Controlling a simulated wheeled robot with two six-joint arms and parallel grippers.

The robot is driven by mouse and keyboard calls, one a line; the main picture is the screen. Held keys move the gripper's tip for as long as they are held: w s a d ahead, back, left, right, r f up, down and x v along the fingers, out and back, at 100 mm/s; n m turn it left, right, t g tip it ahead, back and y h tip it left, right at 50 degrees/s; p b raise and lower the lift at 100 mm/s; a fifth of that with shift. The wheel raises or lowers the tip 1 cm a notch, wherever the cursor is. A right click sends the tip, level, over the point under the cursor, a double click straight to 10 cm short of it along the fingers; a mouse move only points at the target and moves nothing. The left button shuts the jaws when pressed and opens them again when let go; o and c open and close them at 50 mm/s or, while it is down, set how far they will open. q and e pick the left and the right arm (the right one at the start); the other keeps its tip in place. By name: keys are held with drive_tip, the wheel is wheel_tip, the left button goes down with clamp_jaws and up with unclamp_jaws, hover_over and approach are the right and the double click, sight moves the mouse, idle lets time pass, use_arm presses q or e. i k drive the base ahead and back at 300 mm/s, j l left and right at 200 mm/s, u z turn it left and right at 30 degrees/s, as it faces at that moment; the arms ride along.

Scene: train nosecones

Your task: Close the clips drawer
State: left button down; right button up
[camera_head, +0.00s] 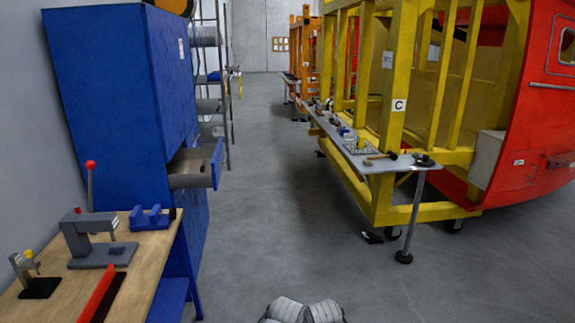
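A tall blue cabinet (115,100) stands at the left. One drawer (192,180) sticks out of its right side, pulled open, with a grey metal body and a blue front panel (217,164) facing the aisle. I take it to be the clips drawer, but I cannot read a label on it, and its contents cannot be made out. Neither gripper shows. Only two rounded grey-white parts of my own body show at the bottom middle edge, well apart from the drawer.
A wooden workbench (145,262) with tools stands in front of the cabinet at lower left. A shelf rack (212,80) stands behind it. A yellow frame (400,200) with a narrow grey table (345,150) is at right. The grey floor (270,200) between is clear.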

sight(182, 170)
drive_tip(key=i, duration=1.6)
drive_tip(key=i+u, duration=0.15)
drive_tip(key=u, duration=0.75)
drive_tip(key=i+l, duration=0.15)
drive_tip(key=i, duration=0.3)
drive_tip(key=i+l, duration=0.15)
drive_tip(key=i, duration=0.3)
drive_tip(key=i+l, duration=0.15)
drive_tip(key=i, duration=0.3)
drive_tip(key=u, duration=1.15)
